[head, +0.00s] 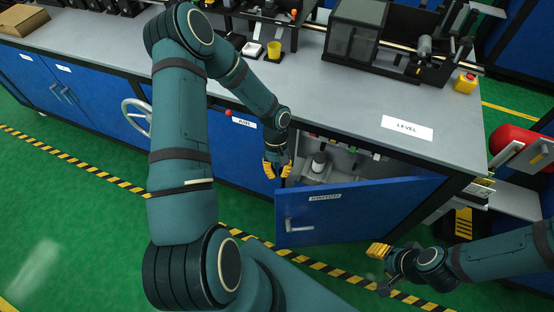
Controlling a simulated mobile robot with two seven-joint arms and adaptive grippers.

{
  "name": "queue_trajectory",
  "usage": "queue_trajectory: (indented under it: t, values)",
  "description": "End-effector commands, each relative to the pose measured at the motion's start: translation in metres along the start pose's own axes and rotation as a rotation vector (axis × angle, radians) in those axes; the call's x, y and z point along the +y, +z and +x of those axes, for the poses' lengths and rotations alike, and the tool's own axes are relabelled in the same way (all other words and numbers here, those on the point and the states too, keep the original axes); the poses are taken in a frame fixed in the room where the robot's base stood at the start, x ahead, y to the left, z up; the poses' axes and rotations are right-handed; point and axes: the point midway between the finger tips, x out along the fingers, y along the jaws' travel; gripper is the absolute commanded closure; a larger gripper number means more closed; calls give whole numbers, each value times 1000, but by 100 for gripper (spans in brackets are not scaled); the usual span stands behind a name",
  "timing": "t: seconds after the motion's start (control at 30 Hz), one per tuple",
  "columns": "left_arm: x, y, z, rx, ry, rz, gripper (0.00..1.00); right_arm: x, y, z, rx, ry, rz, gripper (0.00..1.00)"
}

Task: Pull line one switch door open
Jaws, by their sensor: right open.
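The blue door labelled SWITCH (345,212) stands swung out from the cabinet under the bench, hinged at its right side. Its metal bar handle (298,225) is near the free left edge. My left gripper (277,169) is by the upper left corner of the door, at the cabinet opening. Its yellow fingers look apart, with nothing seen between them; I cannot tell whether it touches the door. My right gripper (380,267) is open and empty, apart from the door, at its lower right.
Inside the open cabinet, a grey device (318,166) shows partly above the door. A white handwheel (137,117) is at the left cabinet. The green floor in front carries yellow-black striped tape (110,178).

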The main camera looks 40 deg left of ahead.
Motion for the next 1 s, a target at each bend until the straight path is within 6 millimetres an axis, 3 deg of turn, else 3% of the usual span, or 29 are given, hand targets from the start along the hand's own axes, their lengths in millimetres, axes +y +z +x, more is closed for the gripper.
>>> queue_trajectory:
  t: [0.03,0.33,1.0]
  values:
    - [0,0,11,-4,-1,2,100,1,1,3,-2,0,-1,53]
    - [0,34,19,-1,0,1,100,1,2,4,-4,0,-1,53]
    - [3,40,21,0,2,-4,100,2,2,6,-4,0,-2,53]
